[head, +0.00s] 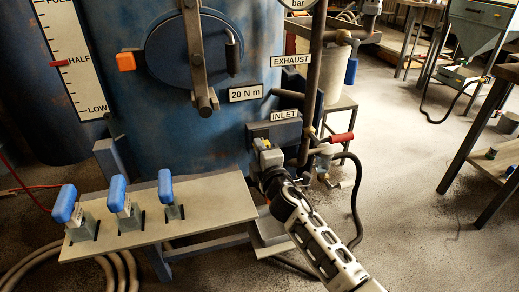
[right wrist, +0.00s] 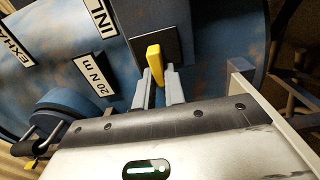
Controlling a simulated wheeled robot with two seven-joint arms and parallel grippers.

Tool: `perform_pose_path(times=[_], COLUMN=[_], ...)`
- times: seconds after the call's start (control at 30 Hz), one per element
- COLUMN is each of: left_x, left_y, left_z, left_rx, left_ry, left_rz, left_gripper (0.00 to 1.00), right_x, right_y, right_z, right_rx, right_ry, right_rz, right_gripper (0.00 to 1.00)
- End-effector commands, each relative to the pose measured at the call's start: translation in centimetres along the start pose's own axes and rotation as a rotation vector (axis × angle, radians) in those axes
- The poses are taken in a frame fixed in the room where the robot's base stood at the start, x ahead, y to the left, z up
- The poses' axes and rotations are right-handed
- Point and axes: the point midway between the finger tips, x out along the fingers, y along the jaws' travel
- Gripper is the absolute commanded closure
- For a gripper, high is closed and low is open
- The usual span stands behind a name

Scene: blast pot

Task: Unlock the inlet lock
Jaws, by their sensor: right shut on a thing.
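The inlet lock is a small yellow tab (right wrist: 154,62) standing out from a dark plate (right wrist: 160,30) on the blue pot, below the INLET label (head: 284,115). Its yellow also shows in the head view (head: 265,143), mostly hidden by my gripper. My right gripper (head: 269,158) reaches up to it from the lower right. In the right wrist view its two grey fingers (right wrist: 158,88) stand on either side of the tab and are shut on it. My left gripper is not in view.
A red-handled valve (head: 340,138) and pipes stand just right of my right gripper. A pale shelf (head: 215,205) with several blue-topped levers (head: 117,193) is to its left. A black hose (head: 357,205) hangs nearby.

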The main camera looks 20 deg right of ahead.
Motion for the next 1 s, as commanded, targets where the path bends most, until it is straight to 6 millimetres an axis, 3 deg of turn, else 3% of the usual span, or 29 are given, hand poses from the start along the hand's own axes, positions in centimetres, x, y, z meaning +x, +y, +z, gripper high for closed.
perform_pose_path(times=[0.6,0.63,0.7,1.0], left_x=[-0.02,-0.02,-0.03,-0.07], left_y=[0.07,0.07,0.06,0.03], left_z=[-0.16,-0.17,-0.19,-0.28], left_rx=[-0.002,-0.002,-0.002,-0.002], left_ry=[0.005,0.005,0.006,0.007], left_rz=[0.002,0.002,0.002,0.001], left_gripper=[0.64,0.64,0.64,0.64], right_x=[-0.07,-0.07,-0.07,-0.16], right_y=[-0.32,-0.32,-0.31,-0.15], right_z=[0.06,0.07,0.07,0.03], right_rx=[-0.041,-0.041,-0.041,-0.039], right_ry=[-0.002,-0.002,-0.002,-0.001], right_rz=[-0.005,-0.005,-0.005,-0.002], right_gripper=[1.00,0.83,0.67,0.67])
